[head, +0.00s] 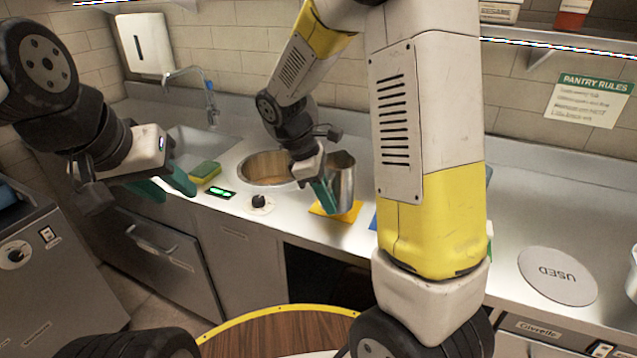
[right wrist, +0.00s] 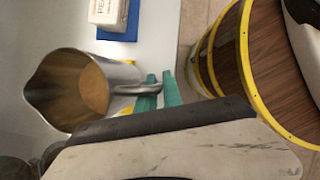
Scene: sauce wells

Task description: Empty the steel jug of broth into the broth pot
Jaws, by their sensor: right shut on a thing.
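The steel jug (head: 343,180) stands about upright at the yellow mat (head: 322,210), right of the round steel well (head: 246,168) in the counter, which looks like the broth pot. My right gripper (head: 324,194) is shut on the jug's handle; in the right wrist view its teal fingers (right wrist: 160,92) close on the handle of the jug (right wrist: 55,70), with brown broth (right wrist: 94,90) inside. I cannot tell whether the jug touches the mat. The well holds something brownish, partly hidden by my right arm. My left gripper (head: 166,186) is open and empty, left of the well.
A yellow-green sponge (head: 205,171), a green display (head: 220,192) and a black knob (head: 258,201) are near the well. The sink tap (head: 208,100) rises behind. A white labelled block (right wrist: 107,12) sits on a blue mat (right wrist: 117,36). A disc marked USED (head: 557,276) lies at right.

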